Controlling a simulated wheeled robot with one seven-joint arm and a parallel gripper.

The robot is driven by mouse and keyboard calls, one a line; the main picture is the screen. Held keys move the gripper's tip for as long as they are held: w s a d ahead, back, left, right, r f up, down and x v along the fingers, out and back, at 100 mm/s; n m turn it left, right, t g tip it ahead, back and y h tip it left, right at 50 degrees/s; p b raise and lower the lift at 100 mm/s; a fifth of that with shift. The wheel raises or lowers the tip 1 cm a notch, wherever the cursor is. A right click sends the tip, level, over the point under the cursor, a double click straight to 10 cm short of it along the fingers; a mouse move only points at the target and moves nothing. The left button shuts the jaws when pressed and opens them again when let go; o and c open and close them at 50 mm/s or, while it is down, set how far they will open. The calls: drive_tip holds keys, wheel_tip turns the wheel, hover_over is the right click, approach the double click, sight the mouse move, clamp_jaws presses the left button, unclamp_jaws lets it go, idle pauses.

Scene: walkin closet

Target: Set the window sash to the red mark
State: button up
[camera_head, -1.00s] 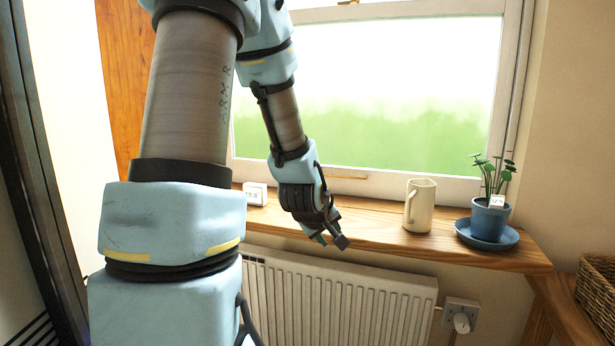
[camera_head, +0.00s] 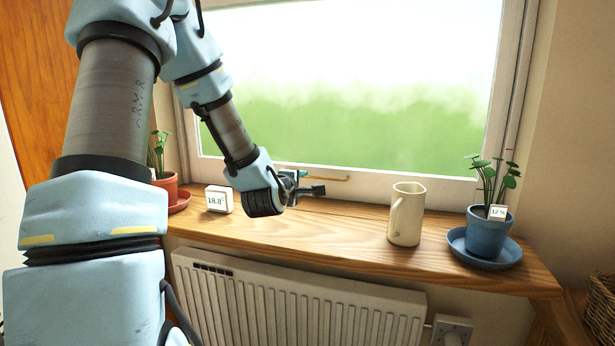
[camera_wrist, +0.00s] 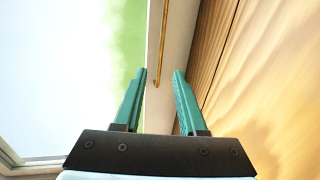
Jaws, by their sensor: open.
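The window sash (camera_head: 400,182) has a pale bottom rail close above the wooden sill, with a bright pane over it. A thin brass bar handle (camera_head: 338,179) runs along this rail; it also shows in the wrist view (camera_wrist: 163,40). My gripper (camera_head: 308,182) is over the sill, close to the left end of the bar. In the wrist view its two teal fingers (camera_wrist: 162,73) are apart with nothing held, and the sash rail and bar end appear in line with the gap. Whether a finger touches the rail, I cannot tell.
On the sill (camera_head: 345,232) stand a white display block (camera_head: 219,199), a cream mug (camera_head: 406,215) and a blue plant pot (camera_head: 488,233). A terracotta pot (camera_head: 167,185) is partly behind my arm. A radiator (camera_head: 300,300) is below. The sill between block and mug is clear.

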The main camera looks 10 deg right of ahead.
sight(314, 177)
drive_tip(key=p+x, duration=0.2)
drive_tip(key=x, duration=0.8)
drive_tip(key=shift+f, duration=0.1)
drive_tip(key=shift+c, duration=0.2)
clamp_jaws()
idle(0.9)
